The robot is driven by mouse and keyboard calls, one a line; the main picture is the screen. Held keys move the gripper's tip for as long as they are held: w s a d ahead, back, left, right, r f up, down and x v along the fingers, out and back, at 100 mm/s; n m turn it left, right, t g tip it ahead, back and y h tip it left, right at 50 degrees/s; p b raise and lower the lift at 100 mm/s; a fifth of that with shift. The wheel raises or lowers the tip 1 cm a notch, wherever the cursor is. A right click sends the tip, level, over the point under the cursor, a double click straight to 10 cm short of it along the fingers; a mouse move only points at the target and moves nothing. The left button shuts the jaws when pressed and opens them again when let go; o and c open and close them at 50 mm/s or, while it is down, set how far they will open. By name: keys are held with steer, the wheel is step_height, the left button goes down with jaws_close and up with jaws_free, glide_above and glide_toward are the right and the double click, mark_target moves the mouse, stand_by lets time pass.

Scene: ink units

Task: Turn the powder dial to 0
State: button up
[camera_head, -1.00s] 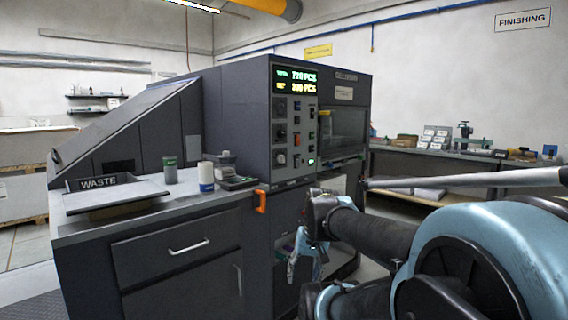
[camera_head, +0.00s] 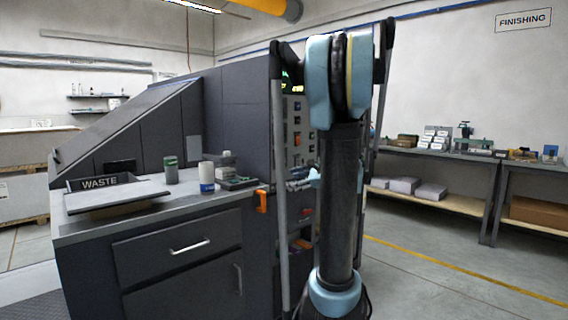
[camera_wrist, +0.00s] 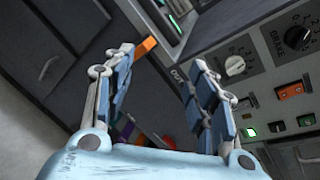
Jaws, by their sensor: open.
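The machine's control panel (camera_head: 297,130) is partly hidden behind my raised arm in the head view. In the wrist view the panel appears tilted at the right. It has a pale round dial (camera_wrist: 235,66) with a scale around it and a black dial (camera_wrist: 297,38) labelled BRAKE. No powder label is readable, so I cannot tell which dial is the powder dial. My gripper (camera_wrist: 157,68) is open and empty, left of the pale dial and apart from it. In the head view my gripper (camera_head: 300,182) is small, beside the panel's lower part.
An orange handle (camera_head: 262,201) sticks out at the counter's corner. The counter (camera_head: 110,225) holds a white-and-blue jar (camera_head: 207,177), a dark green-topped container (camera_head: 170,170) and a small tray. Below the pale dial are switches and a green-lit button (camera_wrist: 249,132). Open floor lies to the right.

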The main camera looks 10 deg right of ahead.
mark_target(284, 159)
steer(key=w+d+r+m+t, duration=0.4)
steer(key=w+d+m, duration=0.25)
steer(key=d, duration=0.25)
steer(key=shift+n, duration=0.35)
steer(key=x, duration=1.7)
steer(key=shift+w+a+r, duration=0.1)
steer(key=shift+w+r, duration=0.15)
steer(key=shift+w, duration=0.2)
steer(key=shift+c, duration=0.6)
steer(key=c, duration=0.9)
steer(key=shift+a, duration=0.1)
